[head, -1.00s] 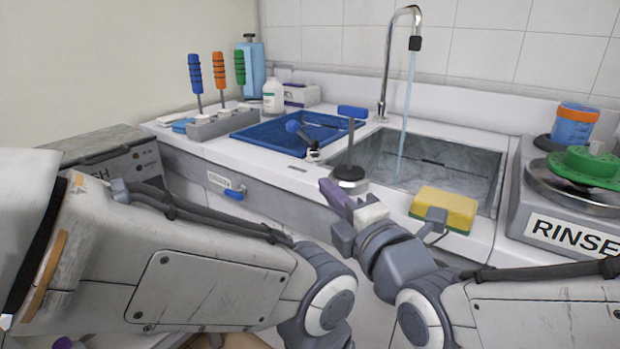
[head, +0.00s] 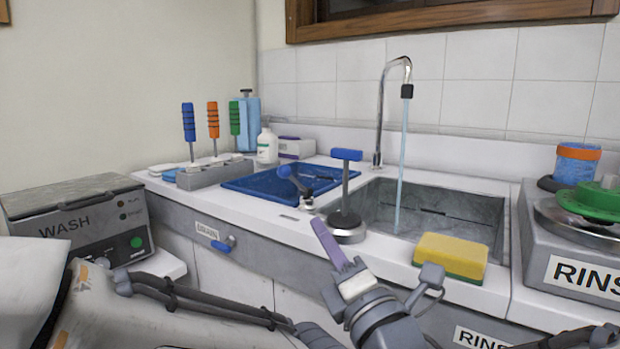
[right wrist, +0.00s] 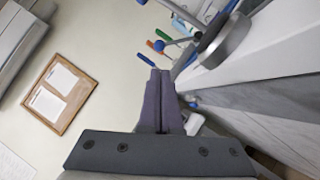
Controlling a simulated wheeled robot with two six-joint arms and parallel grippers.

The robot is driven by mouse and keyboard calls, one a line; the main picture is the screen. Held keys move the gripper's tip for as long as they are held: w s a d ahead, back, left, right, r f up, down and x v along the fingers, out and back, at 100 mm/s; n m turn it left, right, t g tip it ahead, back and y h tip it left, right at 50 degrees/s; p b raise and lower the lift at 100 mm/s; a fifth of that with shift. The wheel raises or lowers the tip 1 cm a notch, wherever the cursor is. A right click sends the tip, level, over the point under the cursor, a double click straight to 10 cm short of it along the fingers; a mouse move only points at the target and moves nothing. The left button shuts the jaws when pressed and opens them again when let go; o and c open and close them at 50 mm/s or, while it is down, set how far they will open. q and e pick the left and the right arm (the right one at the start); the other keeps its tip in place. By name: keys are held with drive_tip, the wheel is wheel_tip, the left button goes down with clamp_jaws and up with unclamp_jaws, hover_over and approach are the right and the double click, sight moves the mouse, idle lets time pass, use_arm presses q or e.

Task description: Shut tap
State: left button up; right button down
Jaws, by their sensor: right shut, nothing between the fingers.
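The chrome tap (head: 381,105) stands behind the sink with its spout arched over the basin. A pale blue stream of water (head: 401,150) runs from its dark nozzle into the sink. In front of the basin stands a post with a blue crossbar (head: 346,155) on a round metal base (head: 347,228); its base also seems to show in the right wrist view (right wrist: 222,42). A small blue-knobbed lever (head: 290,173) is left of it. My right gripper (head: 318,226) is shut and empty just in front of the round base; its purple fingers lie together in the wrist view (right wrist: 160,75). My left gripper is out of sight.
A yellow sponge (head: 450,256) lies on the sink's front rim. A blue tray (head: 262,186) and a holder with coloured-handled tools (head: 215,172) are at left. A WASH machine (head: 85,220) stands far left, a RINSE machine (head: 575,265) at right.

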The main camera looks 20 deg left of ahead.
sight(287, 175)
drive_tip(key=p+x, duration=0.7)
drive_tip(key=x, duration=0.6)
drive_tip(key=shift+w+r+p, duration=0.15)
drive_tip(key=shift+p, duration=0.2)
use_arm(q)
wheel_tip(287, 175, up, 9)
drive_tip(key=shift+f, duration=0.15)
use_arm(e)
drive_tip(key=shift+r, duration=0.1)
